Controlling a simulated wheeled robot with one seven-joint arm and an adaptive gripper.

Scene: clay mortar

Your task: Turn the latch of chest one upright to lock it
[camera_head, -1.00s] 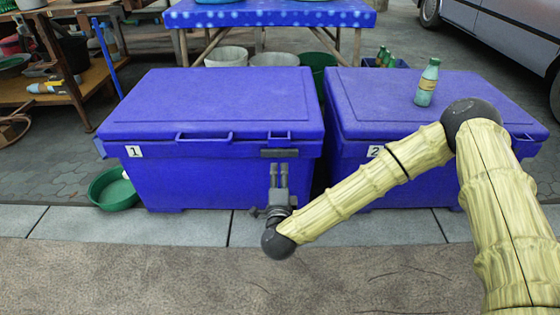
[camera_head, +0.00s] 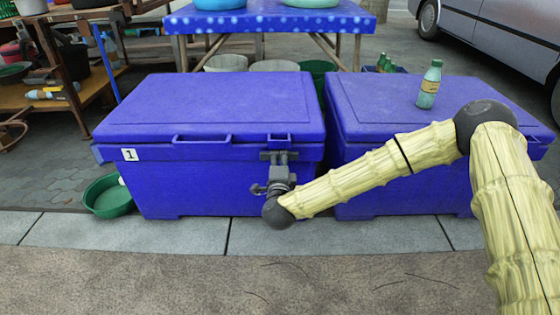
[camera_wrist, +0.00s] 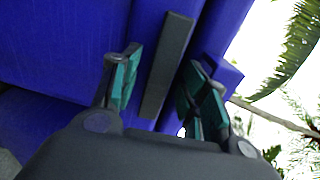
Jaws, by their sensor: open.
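Chest one (camera_head: 205,185) is a blue lidded box with a white "1" label, standing on the left with its lid down. Its latch (camera_wrist: 166,66) is a dark grey bar on the chest front; it lies across in the head view, just under the lid edge. My gripper (camera_head: 278,158) is at the latch, on the chest's front right. In the wrist view my gripper (camera_wrist: 154,88) is open, with one green-padded finger on each side of the bar. The bar shows between the fingers; I cannot tell whether they touch it. In the head view the gripper partly hides the latch.
Chest two (camera_head: 400,190) stands close on the right, with a green bottle (camera_head: 429,84) on its lid. A green basin (camera_head: 110,196) lies left of chest one. A blue table (camera_head: 270,18) is behind. The paving in front is clear.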

